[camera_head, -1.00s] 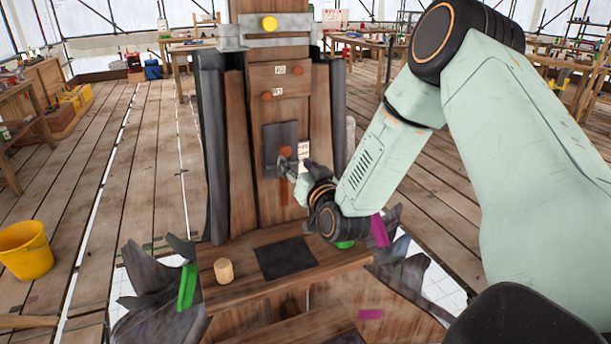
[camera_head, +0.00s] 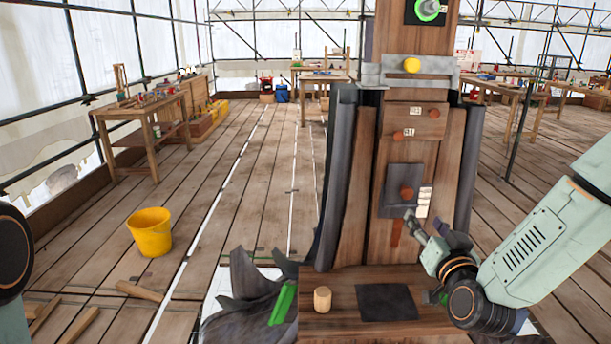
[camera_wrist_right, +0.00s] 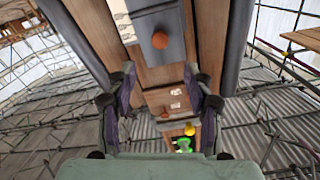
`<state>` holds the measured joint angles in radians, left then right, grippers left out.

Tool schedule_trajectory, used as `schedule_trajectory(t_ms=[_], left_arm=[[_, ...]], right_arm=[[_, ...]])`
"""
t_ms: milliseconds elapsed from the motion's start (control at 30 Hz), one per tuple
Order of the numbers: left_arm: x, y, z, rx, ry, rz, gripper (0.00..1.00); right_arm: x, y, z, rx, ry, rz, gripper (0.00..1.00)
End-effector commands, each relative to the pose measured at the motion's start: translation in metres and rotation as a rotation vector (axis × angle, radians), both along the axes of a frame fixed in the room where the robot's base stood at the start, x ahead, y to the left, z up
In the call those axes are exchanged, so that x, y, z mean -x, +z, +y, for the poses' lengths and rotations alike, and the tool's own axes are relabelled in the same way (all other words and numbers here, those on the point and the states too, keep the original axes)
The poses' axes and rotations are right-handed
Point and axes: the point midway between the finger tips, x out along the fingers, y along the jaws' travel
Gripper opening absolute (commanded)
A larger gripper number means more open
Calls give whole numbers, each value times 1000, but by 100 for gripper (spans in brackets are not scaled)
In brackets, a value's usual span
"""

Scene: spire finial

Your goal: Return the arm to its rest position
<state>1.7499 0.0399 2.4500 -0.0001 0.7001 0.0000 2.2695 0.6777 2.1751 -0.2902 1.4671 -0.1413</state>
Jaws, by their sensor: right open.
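My right arm (camera_head: 530,245) comes in from the right in the head view. Its gripper (camera_head: 424,228) is open and empty, just in front of the wooden spire post (camera_head: 372,200), a little below and right of a dark plate (camera_head: 402,177) with an orange-brown knob (camera_head: 406,192). In the right wrist view the open fingers (camera_wrist_right: 160,100) frame the post, with the knob (camera_wrist_right: 160,40) beyond them. I cannot tell whether the gripper touches the post. My left gripper is not in view; only a dark joint of mine shows at the left edge.
A wooden ledge (camera_head: 340,325) below holds a small wooden peg (camera_head: 322,299) and a dark square pad (camera_head: 387,302). A yellow bucket (camera_head: 150,233) stands on the plank floor at left. Workbenches stand farther back.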

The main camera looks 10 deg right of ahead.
Motion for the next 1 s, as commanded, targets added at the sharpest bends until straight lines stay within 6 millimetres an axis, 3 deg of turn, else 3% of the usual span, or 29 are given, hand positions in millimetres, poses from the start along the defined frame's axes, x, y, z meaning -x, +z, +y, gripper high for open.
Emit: schedule_trajectory(t_ms=[67, 167, 267, 367, 567, 700, 900, 1000], left_arm=[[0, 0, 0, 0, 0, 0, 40], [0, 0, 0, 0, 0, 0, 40], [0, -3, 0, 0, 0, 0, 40], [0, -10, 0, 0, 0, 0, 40], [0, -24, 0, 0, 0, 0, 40], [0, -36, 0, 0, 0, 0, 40], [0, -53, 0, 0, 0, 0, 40], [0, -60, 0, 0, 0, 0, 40]], right_arm=[[0, -5, 2, -13, 8, 18, 52], [4, -29, 9, -68, 26, 119, 52], [22, -78, 38, -128, 84, 318, 52], [53, -133, 66, -156, 134, 519, 52], [135, -227, 111, -170, 210, 890, 52], [207, -281, 133, -151, 253, 1143, 52], [310, -335, 149, -80, 309, 1447, 52], [343, -352, 153, -35, 343, 1530, 52]])
